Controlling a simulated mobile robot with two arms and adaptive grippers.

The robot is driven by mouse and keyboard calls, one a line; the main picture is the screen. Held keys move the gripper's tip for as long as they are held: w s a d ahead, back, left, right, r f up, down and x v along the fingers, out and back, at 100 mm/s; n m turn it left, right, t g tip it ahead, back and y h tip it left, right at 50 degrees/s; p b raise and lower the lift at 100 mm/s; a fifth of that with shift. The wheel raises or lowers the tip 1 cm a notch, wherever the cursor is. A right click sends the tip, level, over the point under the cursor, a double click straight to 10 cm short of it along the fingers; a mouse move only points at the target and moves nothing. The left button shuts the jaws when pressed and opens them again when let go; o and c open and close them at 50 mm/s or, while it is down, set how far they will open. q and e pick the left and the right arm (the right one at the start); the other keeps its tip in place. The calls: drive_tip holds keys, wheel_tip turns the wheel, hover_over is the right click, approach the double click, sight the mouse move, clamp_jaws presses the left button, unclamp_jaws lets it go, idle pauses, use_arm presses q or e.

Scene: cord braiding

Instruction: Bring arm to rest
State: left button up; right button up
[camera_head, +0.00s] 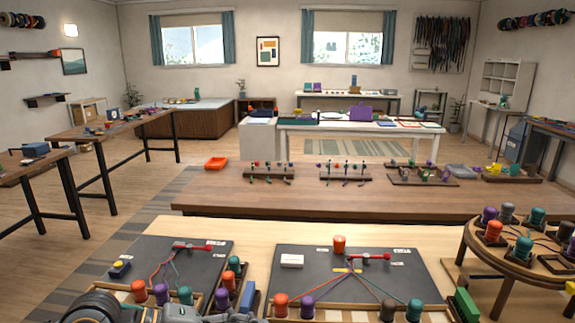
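My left arm lies low along the bottom edge at the left, in front of the left braiding board (205,255). Its gripper (232,314) is cut off by the frame edge, and I cannot tell whether its fingers are open or shut. My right gripper is not in view. The right braiding board (415,275) has red, purple, dark and teal spools along its front. Cords run from them to a red clamp (370,256) at the top. An orange spool (339,244) stands at that board's back edge.
A round wooden stand (545,262) with several spools is at the right. A green block (467,305) lies by the right board.

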use_arm(q)
drive_tip(key=s+d+r+n+t+h, duration=0.1)
drive_tip(key=d+r+n+t+h, duration=0.1)
drive_tip(key=d+r+n+h, duration=0.35)
drive_tip(key=w+a+r+n+t+y, duration=0.1)
drive_tip(key=w+a+r+n+t, duration=0.2)
drive_tip(key=n+t, duration=0.55)
drive_tip(key=w+a+r+n+t+y, duration=0.15)
drive_tip(key=a+r+n+t, duration=0.3)
drive_tip(key=n, duration=0.75)
drive_tip(key=w+a+f+n+g+y, duration=0.1)
drive_tip(key=a+f+n+y, duration=0.7)
drive_tip(key=n, duration=0.5)
drive_tip(key=w+a+f+n+y, duration=0.1)
drive_tip(key=a+f+n+y, duration=0.5)
drive_tip(key=f+n+y, duration=0.5)
drive_tip(key=s+d+f+n+g+h, duration=0.2)
drive_tip(key=s+f+n+g+h, duration=0.2)
drive_tip(key=s+f+n+g, duration=1.3)
drive_tip(key=s+f+m+t, duration=0.1)
drive_tip(key=s+f+m, duration=0.15)
drive_tip(key=f, duration=1.15)
drive_tip(key=s+f+m+t, duration=0.15)
drive_tip(key=s+f, duration=0.25)
drive_tip(key=f, duration=1)
drive_tip(key=s+a+f+g+p, duration=0.1)
drive_tip(key=s+a+f, duration=0.2)
drive_tip(key=s+f, duration=1.3)
drive_tip(key=shift+s, duration=0.2)
